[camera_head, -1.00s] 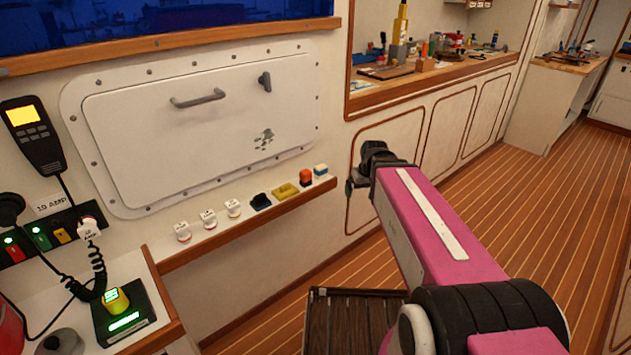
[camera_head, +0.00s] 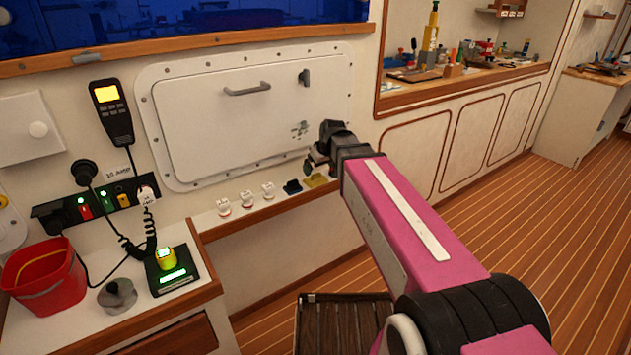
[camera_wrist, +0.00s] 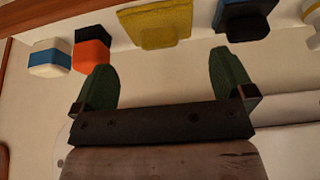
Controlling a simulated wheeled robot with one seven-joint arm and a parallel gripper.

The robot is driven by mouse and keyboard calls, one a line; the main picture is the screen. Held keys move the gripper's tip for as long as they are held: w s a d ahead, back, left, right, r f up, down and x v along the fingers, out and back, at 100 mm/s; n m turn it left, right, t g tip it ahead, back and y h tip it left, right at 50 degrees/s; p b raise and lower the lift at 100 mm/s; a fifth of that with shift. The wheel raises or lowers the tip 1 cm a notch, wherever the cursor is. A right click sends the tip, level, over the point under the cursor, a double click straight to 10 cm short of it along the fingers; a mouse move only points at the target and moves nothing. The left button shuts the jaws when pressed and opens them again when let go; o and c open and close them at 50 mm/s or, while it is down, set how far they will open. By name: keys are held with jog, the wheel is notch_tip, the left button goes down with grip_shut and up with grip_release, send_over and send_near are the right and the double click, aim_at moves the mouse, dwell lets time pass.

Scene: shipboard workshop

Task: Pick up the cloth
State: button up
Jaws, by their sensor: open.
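No thing in view is clearly the cloth. A flat yellow piece (camera_head: 315,181) with a soft-looking surface lies on the narrow wall ledge (camera_head: 262,213); whether it is a cloth or a sponge I cannot tell. It also shows at the top of the wrist view (camera_wrist: 158,24), just beyond and between my fingertips. My gripper (camera_head: 314,164) is close by the ledge in the head view and hides its right part. In the wrist view my gripper (camera_wrist: 163,68) has its two green fingers wide apart, with nothing between them.
On the ledge lie a dark blue block (camera_wrist: 246,18), an orange-and-black block (camera_wrist: 92,47), a blue-and-white block (camera_wrist: 50,57) and white knobs (camera_head: 246,198). A red bucket (camera_head: 45,290) stands on the left counter. Open floor (camera_head: 480,230) lies to the right.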

aim_at(317, 174)
jog(key=shift+x, duration=3)
jog(key=c, duration=0.6)
